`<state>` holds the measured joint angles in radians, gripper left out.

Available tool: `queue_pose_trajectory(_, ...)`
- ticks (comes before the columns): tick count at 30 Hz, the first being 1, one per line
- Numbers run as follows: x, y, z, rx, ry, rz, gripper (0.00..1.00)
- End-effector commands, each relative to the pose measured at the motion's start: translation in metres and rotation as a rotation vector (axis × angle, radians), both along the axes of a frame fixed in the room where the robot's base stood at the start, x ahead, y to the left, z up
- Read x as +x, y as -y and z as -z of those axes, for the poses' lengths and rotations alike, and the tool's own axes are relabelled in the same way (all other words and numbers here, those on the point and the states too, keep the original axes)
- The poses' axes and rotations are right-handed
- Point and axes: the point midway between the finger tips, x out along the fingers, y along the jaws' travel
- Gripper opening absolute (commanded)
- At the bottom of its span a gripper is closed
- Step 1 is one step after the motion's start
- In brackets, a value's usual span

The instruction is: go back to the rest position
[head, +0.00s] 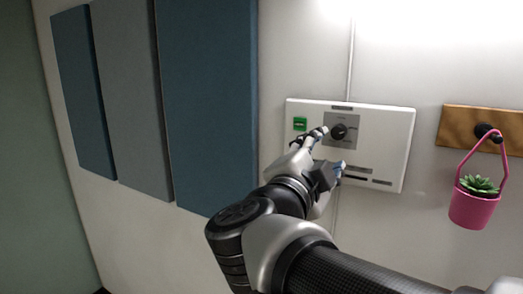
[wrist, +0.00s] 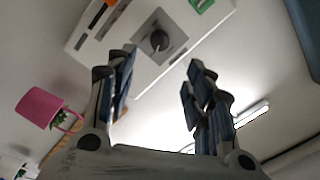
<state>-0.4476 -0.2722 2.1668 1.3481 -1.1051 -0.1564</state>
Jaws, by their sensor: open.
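My gripper (head: 328,150) is in front of the white wall panel (head: 392,130) in the head view. In the wrist view my gripper (wrist: 160,82) is open and its two fingers stand well apart with nothing between them. The panel's dark round knob (head: 338,131) on a grey plate shows just beyond one finger in the head view. The knob (wrist: 159,40) appears above the gap between the fingertips in the wrist view, apart from both fingers. A green switch (head: 300,124) is on the panel to the left of the knob. My arm hides the panel's lower left part.
A pink pot (head: 474,207) with a green plant hangs from a black hook on a wooden board (head: 465,122) to the right. Blue and grey wall panels (head: 207,100) cover the wall on the left. A thin conduit (head: 350,60) runs up from the panel.

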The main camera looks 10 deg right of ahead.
Motion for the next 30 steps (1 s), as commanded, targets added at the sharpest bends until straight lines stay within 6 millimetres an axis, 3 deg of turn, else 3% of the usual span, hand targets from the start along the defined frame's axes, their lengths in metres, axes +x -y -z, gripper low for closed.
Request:
queue_pose_trajectory(8, 0.003, -0.004, 0.003, -0.012, 0.001, -0.039, 0.48)
queue_pose_trajectory(14, 0.015, -0.044, 0.028, -0.137, -0.042, -0.339, 0.48)
queue_pose_trajectory(17, 0.009, -0.074, 0.064, -0.24, -0.13, -0.539, 0.48)
queue_pose_trajectory(22, -0.029, -0.108, 0.159, -0.41, -0.388, -0.823, 0.48)
queue_pose_trajectory(26, -0.078, -0.107, 0.246, -0.508, -0.657, -0.97, 0.48)
queue_pose_trajectory(30, -0.136, -0.082, 0.326, -0.564, -0.955, -1.051, 0.48)
